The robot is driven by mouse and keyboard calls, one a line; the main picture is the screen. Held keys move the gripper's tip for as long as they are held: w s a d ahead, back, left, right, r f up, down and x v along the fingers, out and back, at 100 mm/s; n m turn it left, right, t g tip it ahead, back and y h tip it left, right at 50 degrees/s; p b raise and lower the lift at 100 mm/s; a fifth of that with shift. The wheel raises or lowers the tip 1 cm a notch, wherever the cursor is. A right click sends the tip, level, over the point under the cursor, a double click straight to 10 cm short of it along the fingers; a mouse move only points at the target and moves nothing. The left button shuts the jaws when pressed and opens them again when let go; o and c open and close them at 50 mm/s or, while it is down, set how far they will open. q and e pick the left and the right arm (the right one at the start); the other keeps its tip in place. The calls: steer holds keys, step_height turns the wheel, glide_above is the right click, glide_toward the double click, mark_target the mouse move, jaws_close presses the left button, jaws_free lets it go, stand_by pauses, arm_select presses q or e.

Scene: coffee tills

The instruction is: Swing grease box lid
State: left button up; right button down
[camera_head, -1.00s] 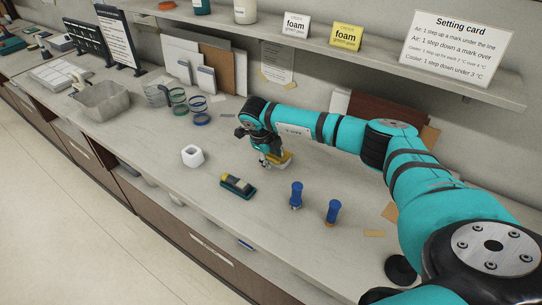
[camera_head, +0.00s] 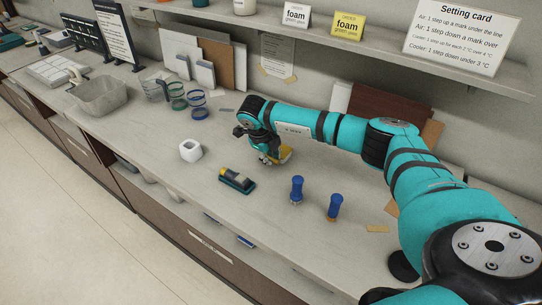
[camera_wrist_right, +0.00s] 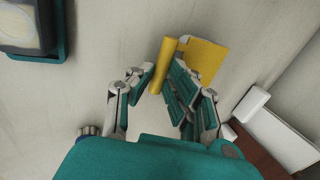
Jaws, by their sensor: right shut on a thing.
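My right gripper (camera_head: 266,160) is low over the counter. In the right wrist view its two fingers (camera_wrist_right: 160,80) are closed on a yellow piece (camera_wrist_right: 164,62) with a rounded edge and a flat part. The same yellow piece shows in the head view (camera_head: 285,154), partly hidden by the gripper. A teal box (camera_head: 236,181) with a dark top and a yellow part lies left of and nearer than the gripper, apart from it. A teal-edged box (camera_wrist_right: 30,55) with a pale round shape is cut off in the wrist view. I cannot tell which thing is the grease box lid. My left gripper is not in view.
Two blue-handled tools (camera_head: 297,187) stand to the right. A shelf (camera_head: 380,60) overhangs the back. The front counter has clear room.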

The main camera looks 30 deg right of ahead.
steer(key=shift+s+a+f, duration=0.25)
steer(key=shift+a+f, duration=0.05)
steer(key=shift+f, duration=0.05)
steer(key=c, duration=1.7)
jaws_free()
steer(key=shift+f, duration=0.15)
steer(key=o, duration=0.4)
steer(key=shift+w+r, duration=0.15)
steer(key=shift+r, duration=0.1)
steer(key=shift+r, duration=0.15)
steer(key=v, duration=1.1)
steer(key=shift+a+r, duration=0.1)
steer(key=shift+r, duration=0.2)
